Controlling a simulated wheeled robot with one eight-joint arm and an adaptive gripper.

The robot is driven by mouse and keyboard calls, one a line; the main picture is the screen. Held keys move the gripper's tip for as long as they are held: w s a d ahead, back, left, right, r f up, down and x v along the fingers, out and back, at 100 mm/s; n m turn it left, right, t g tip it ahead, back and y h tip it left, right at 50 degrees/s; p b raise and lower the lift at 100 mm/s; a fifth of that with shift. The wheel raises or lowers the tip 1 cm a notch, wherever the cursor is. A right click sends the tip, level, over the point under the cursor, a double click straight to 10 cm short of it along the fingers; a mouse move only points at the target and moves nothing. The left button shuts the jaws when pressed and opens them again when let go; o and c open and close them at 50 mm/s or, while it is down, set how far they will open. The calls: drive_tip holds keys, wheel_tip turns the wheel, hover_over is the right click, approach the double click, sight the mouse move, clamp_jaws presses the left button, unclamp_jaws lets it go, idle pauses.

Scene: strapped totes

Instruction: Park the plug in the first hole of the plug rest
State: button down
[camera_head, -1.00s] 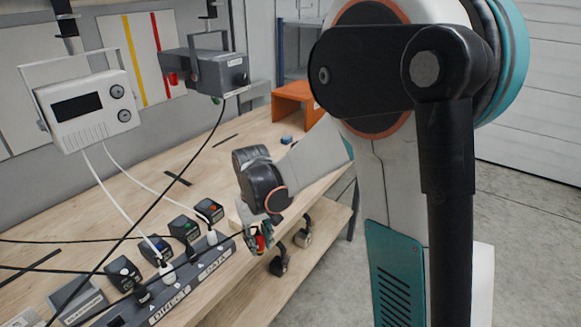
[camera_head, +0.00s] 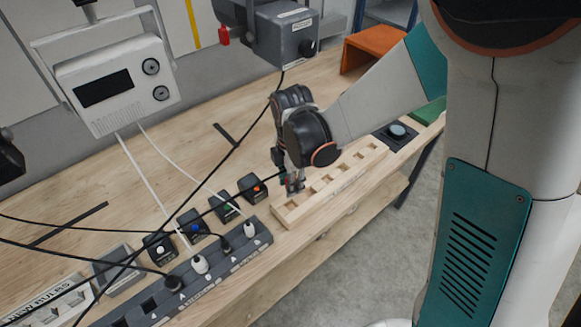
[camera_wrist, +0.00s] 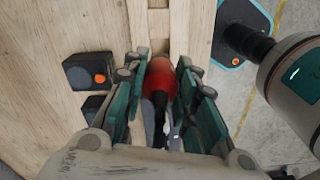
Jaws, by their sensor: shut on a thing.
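The plug rest (camera_head: 371,171) is a pale wooden bar with a row of square holes along the front edge of the bench. It also runs up from behind the plug in the wrist view (camera_wrist: 179,25). My gripper (camera_head: 293,186) is at its near left end. In the wrist view my gripper (camera_wrist: 161,90) is shut on a red plug (camera_wrist: 160,76) with a black rear end and cable. The plug's tip is hidden, so I cannot tell whether it is above the first hole or in it. The fingers hide that end of the rest.
A grey power strip (camera_head: 212,278) with white and black plugs lies left of the rest. Several small black boxes with coloured buttons, one with an orange button (camera_head: 252,188), stand behind it. Black cables cross the bench. An orange stand (camera_head: 375,50) is at the back.

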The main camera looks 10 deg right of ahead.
drive_tip(key=shift+f+b, duration=1.55)
drive_tip(key=shift+f, duration=0.85)
drive_tip(key=shift+f+b, duration=1.3)
drive_tip(key=shift+f, duration=0.2)
drive_tip(key=c, duration=1.2)
unclamp_jaws()
drive_tip(key=shift+r, duration=3.8)
